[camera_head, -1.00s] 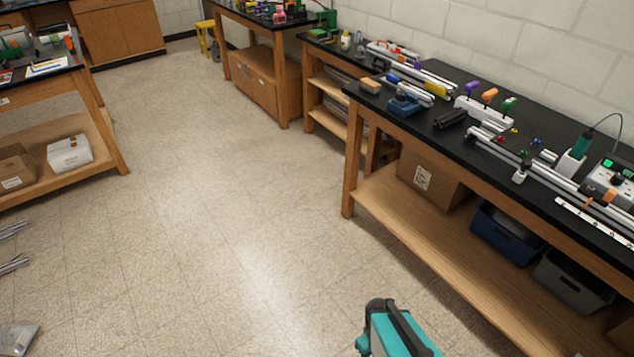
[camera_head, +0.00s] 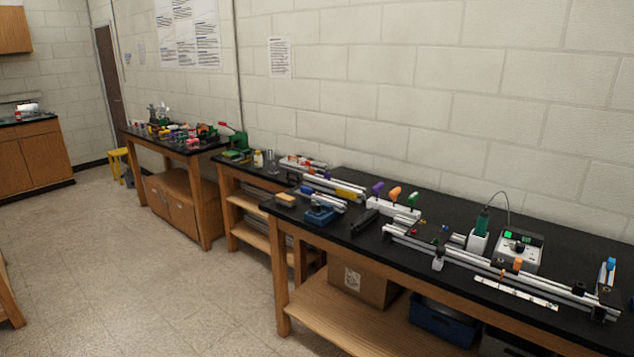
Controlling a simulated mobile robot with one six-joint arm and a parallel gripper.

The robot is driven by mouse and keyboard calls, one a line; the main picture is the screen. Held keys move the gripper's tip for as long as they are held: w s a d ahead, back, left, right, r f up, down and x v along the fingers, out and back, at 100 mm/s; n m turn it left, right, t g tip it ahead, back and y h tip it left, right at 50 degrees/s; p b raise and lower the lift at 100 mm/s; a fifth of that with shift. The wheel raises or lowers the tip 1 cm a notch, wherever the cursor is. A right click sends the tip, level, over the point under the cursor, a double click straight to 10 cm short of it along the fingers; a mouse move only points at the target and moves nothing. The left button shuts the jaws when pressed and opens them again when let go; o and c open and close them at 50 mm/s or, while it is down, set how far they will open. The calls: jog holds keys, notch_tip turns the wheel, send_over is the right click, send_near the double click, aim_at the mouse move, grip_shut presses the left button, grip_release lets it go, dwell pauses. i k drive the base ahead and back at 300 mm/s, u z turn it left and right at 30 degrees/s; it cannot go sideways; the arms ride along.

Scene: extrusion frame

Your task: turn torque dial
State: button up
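A light grey control box (camera_head: 528,262) stands on the black bench top at the right. It has green lit spots and dark round parts on its upper face. They are too small to tell which one is the torque dial. A green screwdriver-like tool (camera_head: 482,221) stands upright in a white holder (camera_head: 477,242) just left of the box, with a dark cable looping over from it. My gripper is not in view.
A long aluminium extrusion (camera_head: 465,262) lies along the bench in front of the box. Orange, purple and green handled tools stand in a white rack (camera_head: 393,208). A blue bin (camera_head: 440,322) and a cardboard box (camera_head: 360,286) sit on the lower shelf. The floor at left is clear.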

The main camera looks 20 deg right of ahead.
aim_at(519, 247)
jog(key=u, duration=1.35)
jog(key=k, duration=0.1)
jog(key=z, duration=2.7)
